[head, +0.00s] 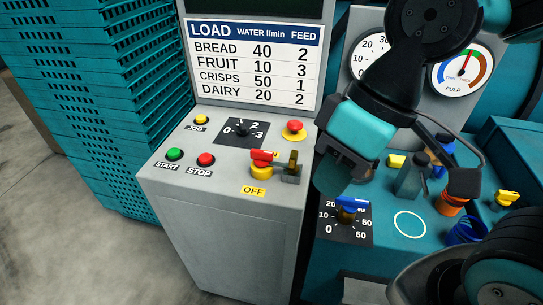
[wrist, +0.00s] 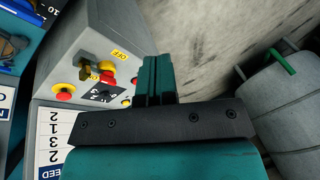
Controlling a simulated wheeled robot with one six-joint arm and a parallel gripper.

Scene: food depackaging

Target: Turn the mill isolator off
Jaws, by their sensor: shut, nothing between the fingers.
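The mill isolator, a red handle on a yellow base (head: 262,170), is on the sloping top of the grey control box. Its red handle lies roughly crosswise in the head view, above a yellow OFF label (head: 254,191). A brass and dark grey fitting (head: 292,168) stands right beside it. In the wrist view the isolator (wrist: 107,67) is left of my fingers, with the OFF label (wrist: 122,55) near it. My gripper (head: 331,188) is shut and empty, right of the isolator and apart from it. Its teal fingers (wrist: 154,65) are together in the wrist view.
The box also carries a red emergency stop (head: 294,130), a dial (head: 240,130), a green START button (head: 174,154), a red STOP button (head: 206,159) and a yellow JOG button (head: 201,119). Teal crates (head: 85,100) stack at left. A teal console (head: 400,255) with knobs is at right.

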